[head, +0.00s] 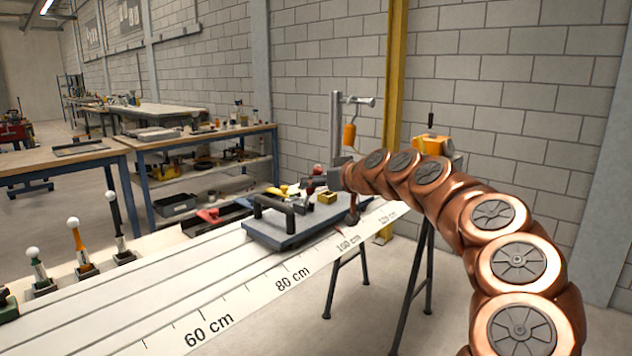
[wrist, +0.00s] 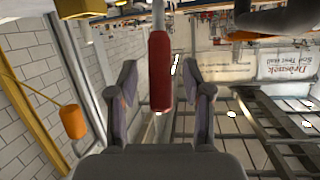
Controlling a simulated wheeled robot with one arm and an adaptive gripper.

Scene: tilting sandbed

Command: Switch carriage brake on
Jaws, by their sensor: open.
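The grey carriage (head: 290,236) sits on the white scaled bed, with a black grab handle on top. In the wrist view a red lever handle (wrist: 160,72) on a thin grey rod stands between the fingers of my open gripper (wrist: 159,85). A gap shows on both sides of it, so the fingers do not appear to touch it. In the head view my gripper (head: 338,177) is at the far end of the carriage, small and partly hidden by my arm. I cannot tell the brake's setting from these frames.
A yellow block (head: 327,197) sits on the carriage. An orange pendant (head: 349,136) hangs from a grey post behind my gripper. Levers with white knobs (head: 75,222) stand along the bed's left side. The near part of the bed is clear.

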